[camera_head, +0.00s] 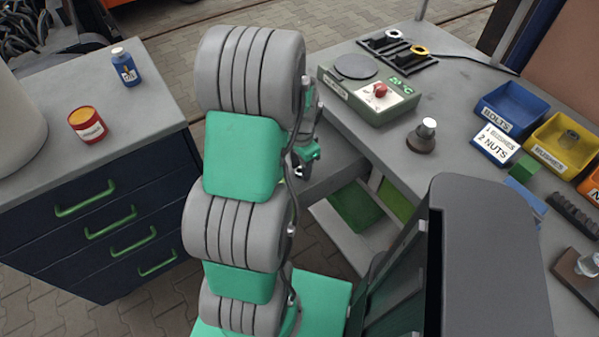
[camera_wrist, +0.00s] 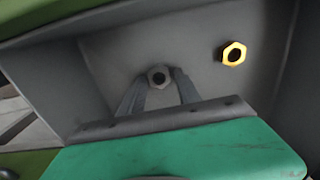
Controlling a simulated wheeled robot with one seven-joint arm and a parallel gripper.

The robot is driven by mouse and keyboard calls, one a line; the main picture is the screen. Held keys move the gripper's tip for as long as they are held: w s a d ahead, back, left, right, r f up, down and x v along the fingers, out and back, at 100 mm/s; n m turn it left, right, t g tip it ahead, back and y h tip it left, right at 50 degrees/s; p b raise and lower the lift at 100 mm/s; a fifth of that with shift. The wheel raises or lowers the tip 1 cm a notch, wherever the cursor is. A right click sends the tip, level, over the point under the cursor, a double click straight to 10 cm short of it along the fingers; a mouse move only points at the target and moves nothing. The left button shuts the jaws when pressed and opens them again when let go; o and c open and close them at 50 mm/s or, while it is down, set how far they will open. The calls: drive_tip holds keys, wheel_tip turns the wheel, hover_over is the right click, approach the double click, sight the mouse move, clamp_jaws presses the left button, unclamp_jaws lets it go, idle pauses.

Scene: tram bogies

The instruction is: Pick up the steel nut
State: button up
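The steel nut (camera_wrist: 159,77) is a small grey hex nut with a dark hole, lying on a grey surface in the wrist view. My gripper (camera_wrist: 160,80) has its two grey fingers on either side of the nut, spread about as wide as it. The fingers look open, with slim gaps to the nut; whether they touch it is hard to tell. A yellow brass nut (camera_wrist: 233,53) lies to the right, apart from the fingers. In the head view my arm hides the gripper's fingertips and the steel nut.
Grey side walls bound the surface in the wrist view. In the head view, the workbench (camera_head: 453,85) holds a green scale (camera_head: 372,108), a blue bin (camera_head: 512,108) and a yellow bin (camera_head: 566,143). A drawer cabinet (camera_head: 95,230) stands left.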

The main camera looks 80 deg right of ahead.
clamp_jaws()
idle(0.4)
